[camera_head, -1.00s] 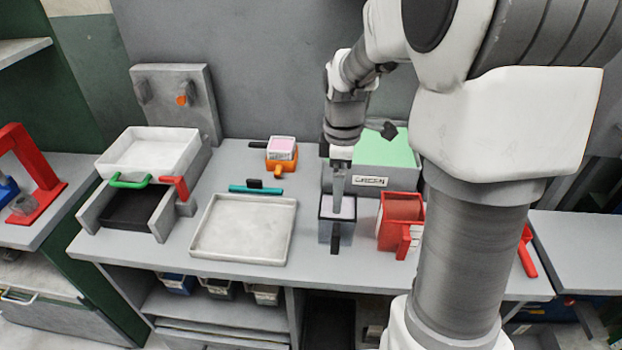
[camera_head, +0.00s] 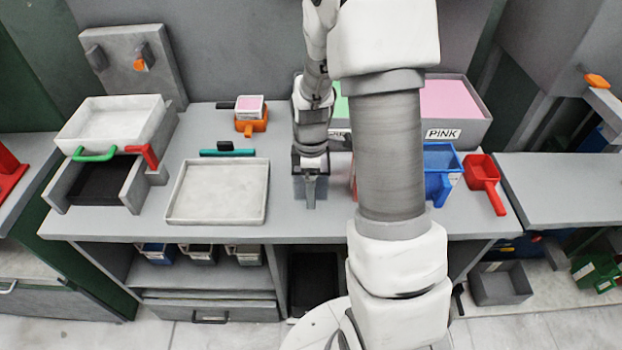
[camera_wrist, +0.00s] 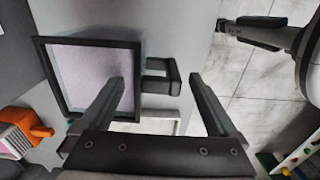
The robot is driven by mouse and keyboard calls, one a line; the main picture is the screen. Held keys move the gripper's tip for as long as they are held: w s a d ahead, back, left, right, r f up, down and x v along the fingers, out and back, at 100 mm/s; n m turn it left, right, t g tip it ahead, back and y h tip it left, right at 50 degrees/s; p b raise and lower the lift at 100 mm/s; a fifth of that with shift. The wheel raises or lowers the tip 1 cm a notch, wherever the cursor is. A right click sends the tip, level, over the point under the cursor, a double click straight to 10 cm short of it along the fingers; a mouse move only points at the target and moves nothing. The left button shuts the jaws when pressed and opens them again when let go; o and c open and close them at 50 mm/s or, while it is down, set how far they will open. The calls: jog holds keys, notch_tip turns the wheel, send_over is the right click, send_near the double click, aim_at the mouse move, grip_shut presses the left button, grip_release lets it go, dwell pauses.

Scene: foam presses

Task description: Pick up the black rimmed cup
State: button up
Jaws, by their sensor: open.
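The black rimmed cup (camera_wrist: 88,117) is a square grey container with a black rim and pale lilac contents. Its black looped handle (camera_wrist: 174,88) sticks out to the right in the wrist view. My gripper (camera_wrist: 158,80) is open, and the handle appears between its two fingers; I cannot tell whether either touches it. The left finger overlaps the cup's rim and contents in that view. In the head view the cup (camera_head: 298,187) stands on the bench, mostly hidden behind my gripper (camera_head: 311,190).
A shallow white tray (camera_head: 218,218) lies left of the cup. An orange cup (camera_head: 249,126) stands behind. Blue (camera_head: 438,186) and red (camera_head: 484,170) scoops stand to the right. A bin labelled PINK (camera_head: 455,133) is at the back. The bench's front edge is close to the cup.

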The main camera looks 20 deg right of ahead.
jog(key=shift+f, duration=1.4)
jog(key=shift+c, duration=0.3)
jog(key=c, duration=1.4)
